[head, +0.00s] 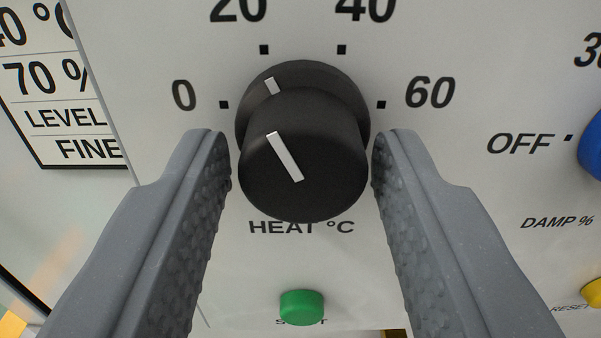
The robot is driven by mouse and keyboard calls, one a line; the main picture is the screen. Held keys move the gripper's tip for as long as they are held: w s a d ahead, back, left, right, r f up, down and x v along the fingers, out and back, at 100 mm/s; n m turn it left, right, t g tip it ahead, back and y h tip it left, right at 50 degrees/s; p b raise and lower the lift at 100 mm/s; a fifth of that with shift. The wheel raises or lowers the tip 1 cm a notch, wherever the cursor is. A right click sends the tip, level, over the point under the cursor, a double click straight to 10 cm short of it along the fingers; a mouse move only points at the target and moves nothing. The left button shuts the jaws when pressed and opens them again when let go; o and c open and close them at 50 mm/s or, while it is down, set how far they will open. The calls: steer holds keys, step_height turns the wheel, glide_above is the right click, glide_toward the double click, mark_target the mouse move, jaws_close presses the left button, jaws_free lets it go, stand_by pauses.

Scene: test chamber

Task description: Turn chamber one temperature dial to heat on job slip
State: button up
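The black heat dial (303,165) is in the middle of the head view, above the label HEAT °C. Its scale reads 0, 20, 40 and 60. Its white pointer line (285,157) leans up and left, roughly toward the 20 mark. My gripper (301,150) has one finger on each side of the dial, with a narrow gap showing at each side, so it looks open around it. The job slip (75,100) at the upper left is cut by the frame edge; its lines read 40 °C, its first digit partly cut, then 70 %, LEVEL and FINE.
A green button (302,307) sits below the dial, between my fingers. A blue knob (592,145) marked OFF and DAMP % is at the right edge, partly cut off. A yellow button (592,293) labelled RESET is below it.

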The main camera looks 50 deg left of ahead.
steer(key=c, duration=0.5)
steer(key=shift+d, duration=0.1)
steer(key=shift+c, duration=0.2)
steer(key=shift+r, duration=0.1)
steer(key=shift+m, duration=0.4)
steer(key=m+p, duration=0.2)
steer(key=shift+s+r+m, duration=0.1)
steer(key=shift+r+m, duration=0.05)
steer(key=shift+m, duration=0.15)
steer(key=m+p, duration=0.3)
steer(key=m, duration=0.1)
steer(key=shift+r, duration=0.1)
steer(key=shift+m+p, duration=1)
steer(key=shift+m, duration=0.1)
steer(key=shift+f, duration=0.2)
